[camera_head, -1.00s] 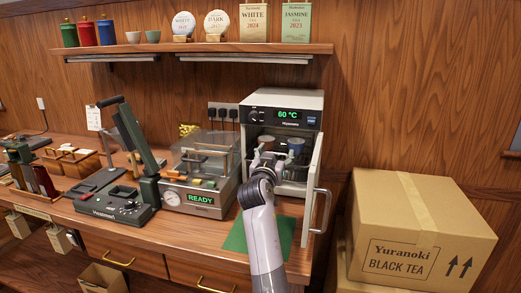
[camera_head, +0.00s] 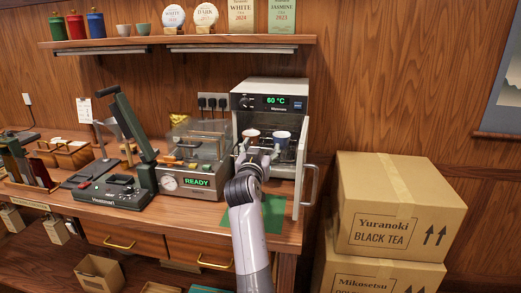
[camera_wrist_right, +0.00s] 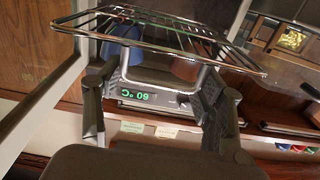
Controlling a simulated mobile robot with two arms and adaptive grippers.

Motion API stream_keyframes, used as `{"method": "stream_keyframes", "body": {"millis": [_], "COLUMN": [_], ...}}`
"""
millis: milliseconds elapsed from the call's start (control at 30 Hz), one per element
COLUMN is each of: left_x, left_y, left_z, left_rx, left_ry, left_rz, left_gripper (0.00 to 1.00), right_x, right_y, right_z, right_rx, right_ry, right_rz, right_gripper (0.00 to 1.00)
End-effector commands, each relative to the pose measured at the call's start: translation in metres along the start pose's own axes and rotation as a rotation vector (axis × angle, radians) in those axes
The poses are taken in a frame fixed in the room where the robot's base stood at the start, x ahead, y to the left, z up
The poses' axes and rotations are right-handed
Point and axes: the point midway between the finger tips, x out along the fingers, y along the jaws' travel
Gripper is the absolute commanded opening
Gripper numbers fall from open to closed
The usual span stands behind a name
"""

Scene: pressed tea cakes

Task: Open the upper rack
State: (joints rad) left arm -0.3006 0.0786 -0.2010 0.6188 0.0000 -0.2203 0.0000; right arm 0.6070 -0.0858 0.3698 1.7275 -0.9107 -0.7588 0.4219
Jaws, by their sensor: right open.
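The warming cabinet (camera_head: 270,87) stands on the counter with a green 60 °C display, its door (camera_head: 305,165) swung open to the right. A wire rack (camera_wrist_right: 160,28) with a loop handle (camera_wrist_right: 150,86) shows large in the right wrist view, where the cabinet display appears upside down. My right gripper (camera_head: 258,158) is at the cabinet's open front; in its wrist view its two fingers (camera_wrist_right: 155,105) are spread on either side of the handle. I cannot tell whether they touch it. An orange-brown cup (camera_head: 252,135) and a blue cup (camera_head: 281,137) are inside the cabinet. My left gripper is out of view.
The open door stands close to the right of my arm. A glass-walled machine (camera_head: 198,182) reading READY is left of the cabinet, with a lever press (camera_head: 120,180) beyond it. A green mat (camera_head: 272,212) lies in front. Cardboard boxes (camera_head: 390,215) are stacked at the right.

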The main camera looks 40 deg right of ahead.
Motion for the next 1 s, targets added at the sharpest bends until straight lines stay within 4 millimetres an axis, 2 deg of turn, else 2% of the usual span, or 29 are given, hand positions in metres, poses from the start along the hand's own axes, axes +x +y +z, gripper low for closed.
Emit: {"method": "stream_keyframes", "body": {"millis": [133, 433, 533, 1000], "left_x": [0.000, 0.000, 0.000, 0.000], "left_y": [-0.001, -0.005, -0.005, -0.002], "left_z": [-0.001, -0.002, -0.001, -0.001], "left_rx": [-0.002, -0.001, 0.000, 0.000], "left_ry": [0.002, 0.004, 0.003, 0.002], "left_rz": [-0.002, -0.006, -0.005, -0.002], "left_gripper": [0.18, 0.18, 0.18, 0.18], "right_x": [0.001, 0.000, 0.000, 0.001], "right_y": [0.002, 0.001, 0.000, 0.002], "right_z": [0.001, 0.000, -0.007, -0.088], "right_rx": [-0.001, 0.000, 0.002, 0.002], "right_ry": [-0.001, 0.000, 0.002, 0.002], "right_rz": [0.004, 0.001, 0.001, 0.003], "right_gripper": [0.74, 0.74, 0.74, 0.74]}}
